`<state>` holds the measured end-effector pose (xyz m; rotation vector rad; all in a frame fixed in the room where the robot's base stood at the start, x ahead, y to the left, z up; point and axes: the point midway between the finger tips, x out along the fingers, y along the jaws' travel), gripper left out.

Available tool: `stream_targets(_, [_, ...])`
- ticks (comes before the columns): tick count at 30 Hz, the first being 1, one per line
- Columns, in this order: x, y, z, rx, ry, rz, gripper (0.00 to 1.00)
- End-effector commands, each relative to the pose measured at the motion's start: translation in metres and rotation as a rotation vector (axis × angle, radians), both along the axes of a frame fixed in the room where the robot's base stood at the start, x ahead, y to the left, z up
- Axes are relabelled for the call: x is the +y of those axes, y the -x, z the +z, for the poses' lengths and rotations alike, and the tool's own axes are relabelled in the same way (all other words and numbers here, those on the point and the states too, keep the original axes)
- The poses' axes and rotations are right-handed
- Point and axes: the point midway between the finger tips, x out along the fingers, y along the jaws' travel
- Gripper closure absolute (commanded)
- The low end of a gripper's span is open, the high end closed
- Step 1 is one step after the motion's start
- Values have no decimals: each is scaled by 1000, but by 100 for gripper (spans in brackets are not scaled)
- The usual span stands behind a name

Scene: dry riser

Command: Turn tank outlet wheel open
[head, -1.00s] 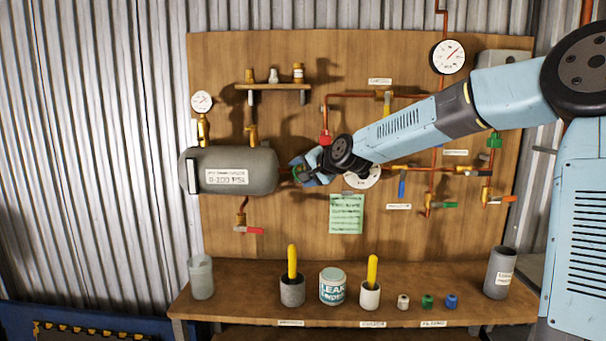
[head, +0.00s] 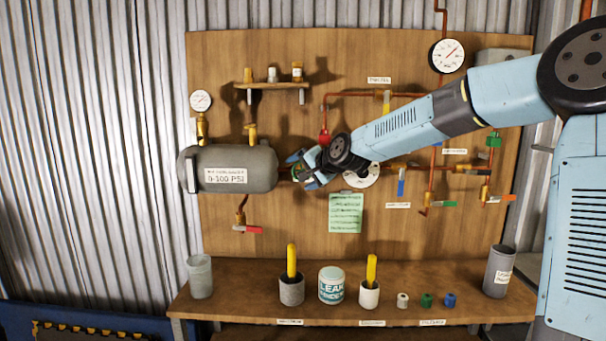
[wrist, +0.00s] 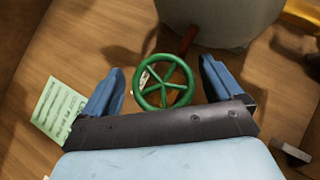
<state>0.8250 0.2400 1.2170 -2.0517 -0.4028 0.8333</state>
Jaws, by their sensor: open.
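The tank outlet wheel (wrist: 163,82) is a green spoked handwheel in the wrist view, near the right end of the grey tank (head: 240,170). In the head view my gripper mostly hides the wheel, with a bit of green showing (head: 295,172). My gripper (wrist: 162,85) is open, its two blue fingers apart on either side of the wheel. I see a gap between each finger and the rim. The gripper also shows in the head view (head: 298,169), just right of the tank. The red pipe (wrist: 187,40) runs from the wheel to the tank.
A green note sheet (head: 346,212) hangs below my gripper. A round white dial (head: 362,176) sits behind my wrist. A red-handled valve (head: 247,229) hangs under the tank. The bench (head: 240,306) below carries cups, a leak-detector tub (head: 331,285) and small coloured fittings.

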Motion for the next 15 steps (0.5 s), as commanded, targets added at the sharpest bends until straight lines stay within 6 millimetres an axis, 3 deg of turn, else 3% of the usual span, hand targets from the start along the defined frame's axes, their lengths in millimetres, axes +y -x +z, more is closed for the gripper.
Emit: stream_targets(15, [-15, 17, 11, -2, -1, -2, 7])
